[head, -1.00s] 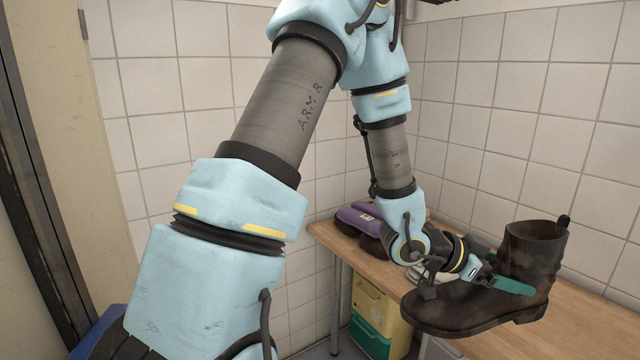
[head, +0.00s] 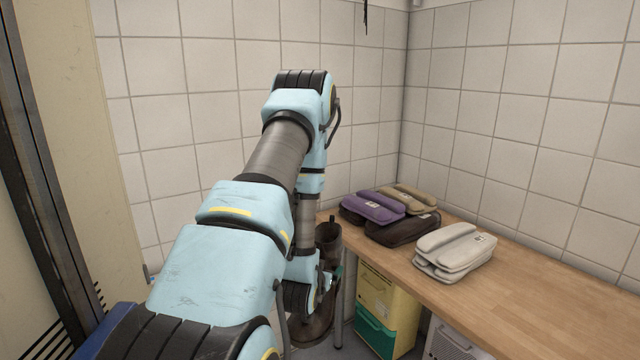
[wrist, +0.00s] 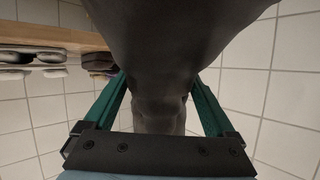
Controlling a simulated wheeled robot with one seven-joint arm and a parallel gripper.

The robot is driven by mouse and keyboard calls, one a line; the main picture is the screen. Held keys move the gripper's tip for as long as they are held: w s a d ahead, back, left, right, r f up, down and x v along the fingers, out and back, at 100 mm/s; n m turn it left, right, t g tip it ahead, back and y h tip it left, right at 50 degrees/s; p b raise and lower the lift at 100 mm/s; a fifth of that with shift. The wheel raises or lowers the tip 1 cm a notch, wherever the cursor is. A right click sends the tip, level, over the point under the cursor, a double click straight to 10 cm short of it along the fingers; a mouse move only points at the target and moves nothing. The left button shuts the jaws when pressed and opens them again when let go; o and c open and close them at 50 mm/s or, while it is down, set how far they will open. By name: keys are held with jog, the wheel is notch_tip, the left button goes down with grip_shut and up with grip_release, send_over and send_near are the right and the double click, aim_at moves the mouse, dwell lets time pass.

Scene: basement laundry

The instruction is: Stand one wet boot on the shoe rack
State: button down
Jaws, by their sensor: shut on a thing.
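A dark brown boot (head: 327,240) hangs low in front of the table's left end in the head view, partly hidden behind my arm. My gripper (head: 336,274) is shut on it, with a green finger showing at its side. In the wrist view the boot (wrist: 165,60) fills the middle between the two green fingers of my gripper (wrist: 160,105). The boot's shaft looks upright in the head view. I cannot tell whether its sole touches anything. No shoe rack can be made out.
A wooden table (head: 545,275) runs along the right wall.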

jog(key=a+f+n+y, duration=0.3)
jog(key=a, duration=0.7)
jog(key=shift+y, duration=0.3)
jog(key=v, duration=0.2)
jog(key=a+b+v, duration=0.1)
jog(key=v, duration=0.2)
jog(key=shift+s, duration=0.2)
